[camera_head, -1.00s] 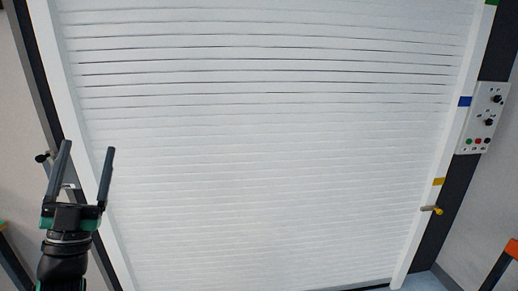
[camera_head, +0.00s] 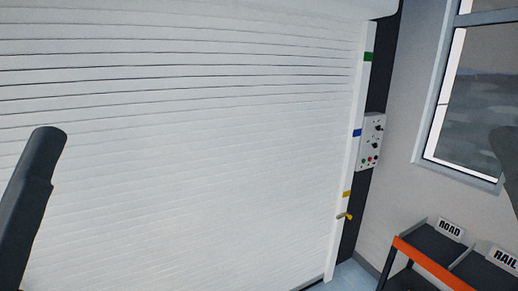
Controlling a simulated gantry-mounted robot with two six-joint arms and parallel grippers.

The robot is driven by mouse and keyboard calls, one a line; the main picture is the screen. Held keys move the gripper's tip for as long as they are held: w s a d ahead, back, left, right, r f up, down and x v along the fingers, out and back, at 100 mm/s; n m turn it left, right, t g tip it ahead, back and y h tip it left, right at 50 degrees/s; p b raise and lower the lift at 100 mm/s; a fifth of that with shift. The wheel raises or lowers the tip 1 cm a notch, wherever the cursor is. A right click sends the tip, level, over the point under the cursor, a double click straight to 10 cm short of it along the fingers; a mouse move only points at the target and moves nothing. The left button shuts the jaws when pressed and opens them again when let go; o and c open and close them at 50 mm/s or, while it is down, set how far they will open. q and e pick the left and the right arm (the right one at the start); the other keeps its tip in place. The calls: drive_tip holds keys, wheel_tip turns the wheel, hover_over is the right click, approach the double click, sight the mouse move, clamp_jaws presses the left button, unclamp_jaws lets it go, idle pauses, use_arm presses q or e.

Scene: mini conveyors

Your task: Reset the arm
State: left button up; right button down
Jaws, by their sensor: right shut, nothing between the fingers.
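My right gripper (camera_head: 505,162) shows only as a dark, blurred shape cut off by the right edge of the head view, in front of the wall and window. It is shut and empty, and most of it is out of frame. A large dark part of my own body stands close to the camera at the left edge, tilted. I see no fingers of my left gripper. Nothing is held in view.
A white roller shutter (camera_head: 190,150) is down, with a control panel (camera_head: 371,141) and a yellow-tipped handle (camera_head: 345,216) at its right side. A window (camera_head: 480,100) is at upper right. An orange-edged rack (camera_head: 428,264) with ROAD and RAIL signs stands at lower right.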

use_arm(q)
wheel_tip(320, 180, up, 15)
drive_tip(key=p, duration=1.1)
drive_tip(key=shift+f, duration=0.15)
use_arm(e)
wheel_tip(320, 180, up, 15)
drive_tip(key=shift+f, duration=0.15)
